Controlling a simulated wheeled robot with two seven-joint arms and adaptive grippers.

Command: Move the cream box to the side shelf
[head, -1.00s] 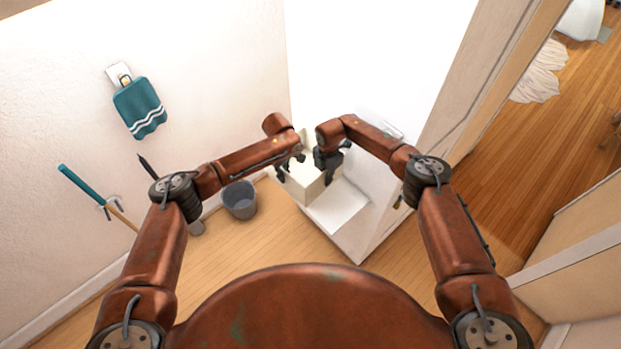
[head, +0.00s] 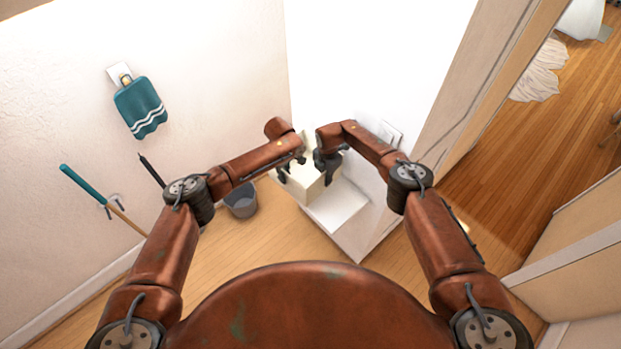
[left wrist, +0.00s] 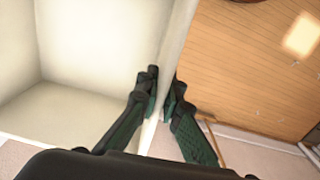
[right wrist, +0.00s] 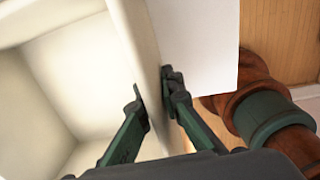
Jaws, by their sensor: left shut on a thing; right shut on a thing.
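The cream box (head: 303,187) is between my two grippers in the head view, at the back end of the white shelf (head: 335,207). It is open-topped and empty in the part that the wrist views show. My left gripper (head: 290,170) is shut on one wall of the box; in the left wrist view (left wrist: 160,95) its fingers straddle that wall. My right gripper (head: 325,170) is shut on another wall, and the right wrist view (right wrist: 158,95) shows a finger on each side of it. I cannot tell whether the box's underside touches the shelf.
A grey bucket (head: 241,200) stands on the wooden floor left of the box. A white wall rises behind the shelf. Open floor lies left of the shelf.

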